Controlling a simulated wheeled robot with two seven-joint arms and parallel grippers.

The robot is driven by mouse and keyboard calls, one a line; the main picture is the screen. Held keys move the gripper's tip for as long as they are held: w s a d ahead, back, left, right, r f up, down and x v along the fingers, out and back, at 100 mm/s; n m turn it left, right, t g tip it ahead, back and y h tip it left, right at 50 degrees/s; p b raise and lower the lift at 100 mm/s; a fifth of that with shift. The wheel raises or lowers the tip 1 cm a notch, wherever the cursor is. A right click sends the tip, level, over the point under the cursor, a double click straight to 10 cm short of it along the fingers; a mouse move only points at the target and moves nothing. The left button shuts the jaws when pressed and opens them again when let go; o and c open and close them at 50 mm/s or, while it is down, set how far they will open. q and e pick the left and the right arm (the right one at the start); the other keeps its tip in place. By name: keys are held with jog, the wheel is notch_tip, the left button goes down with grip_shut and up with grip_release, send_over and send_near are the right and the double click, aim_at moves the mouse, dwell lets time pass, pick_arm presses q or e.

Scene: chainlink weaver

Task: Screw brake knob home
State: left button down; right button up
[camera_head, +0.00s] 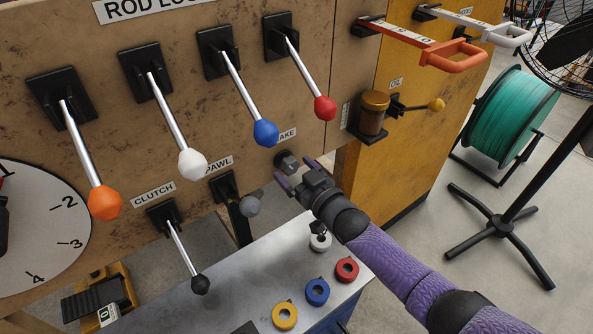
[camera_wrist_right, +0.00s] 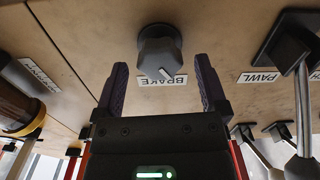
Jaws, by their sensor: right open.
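The brake knob (camera_head: 287,162) is a dark grey knob on the brown panel, beside the partly hidden BRAKE label (camera_head: 286,136). In the right wrist view the knob (camera_wrist_right: 160,52) shows a white pointer mark, and the label (camera_wrist_right: 163,81) reads upside down. My right gripper (camera_head: 296,171) is open and empty in front of the panel. Its purple fingers (camera_wrist_right: 161,62) lie to either side of the knob in the wrist view, with visible gaps. Contact does not show. How far the knob is screwed in cannot be told. My left gripper is not in view.
The grey pawl lever (camera_head: 250,206) stands close to the left of my right gripper. The blue-knobbed lever (camera_head: 265,132) and red-knobbed lever (camera_head: 325,107) hang above. The oil cup (camera_head: 373,114) sits to the right. A metal bench (camera_head: 262,268) with coloured rings lies below.

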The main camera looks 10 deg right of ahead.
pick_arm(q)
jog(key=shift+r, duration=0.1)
pick_arm(e)
jog(key=shift+s, duration=0.1)
